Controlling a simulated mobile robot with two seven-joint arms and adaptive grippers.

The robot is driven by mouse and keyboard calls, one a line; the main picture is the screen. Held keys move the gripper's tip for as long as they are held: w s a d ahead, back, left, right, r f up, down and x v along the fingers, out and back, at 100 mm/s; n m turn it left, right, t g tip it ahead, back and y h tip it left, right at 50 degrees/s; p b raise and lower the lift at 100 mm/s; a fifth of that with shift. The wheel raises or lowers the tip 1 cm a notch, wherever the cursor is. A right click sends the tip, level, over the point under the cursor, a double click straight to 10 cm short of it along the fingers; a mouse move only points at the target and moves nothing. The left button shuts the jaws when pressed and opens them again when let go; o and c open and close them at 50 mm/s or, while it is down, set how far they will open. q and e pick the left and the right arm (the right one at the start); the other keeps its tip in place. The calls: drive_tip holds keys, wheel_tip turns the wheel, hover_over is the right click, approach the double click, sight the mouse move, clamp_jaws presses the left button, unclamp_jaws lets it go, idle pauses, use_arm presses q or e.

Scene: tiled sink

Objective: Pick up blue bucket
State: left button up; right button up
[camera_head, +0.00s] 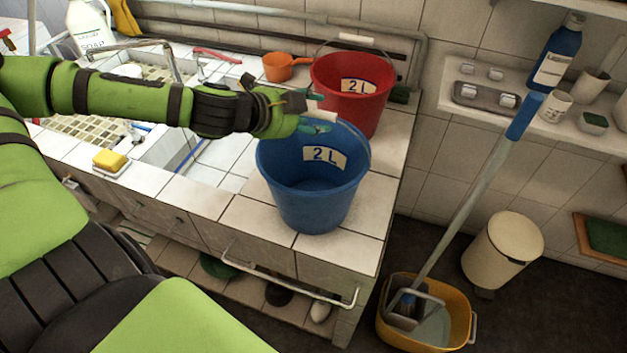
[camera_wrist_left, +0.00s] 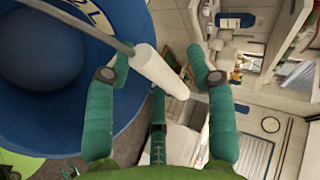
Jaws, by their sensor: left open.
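The blue bucket (camera_head: 313,190), labelled "2 L", stands upright on the tiled counter near its right front corner. Its white handle grip (camera_head: 320,115) is raised above the far rim. My left gripper (camera_head: 312,122) is over the bucket's far rim, at the handle grip. In the left wrist view, the white grip (camera_wrist_left: 160,72) lies slantwise between the spread green fingers of the left gripper (camera_wrist_left: 160,60), which are open. The bucket (camera_wrist_left: 45,90) fills the left of that view. My right gripper is in neither view.
A red bucket (camera_head: 352,95) stands just behind the blue one, with an orange scoop (camera_head: 283,66) beside it. A yellow sponge (camera_head: 110,161) lies on the counter's front left. A yellow mop bucket (camera_head: 428,318) and a bin (camera_head: 502,250) stand on the floor at right.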

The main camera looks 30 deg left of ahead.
use_arm(q)
clamp_jaws()
drive_tip(key=shift+r, duration=0.1)
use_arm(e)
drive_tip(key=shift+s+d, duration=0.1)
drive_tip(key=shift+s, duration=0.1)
use_arm(q)
drive_tip(key=shift+r, duration=0.1)
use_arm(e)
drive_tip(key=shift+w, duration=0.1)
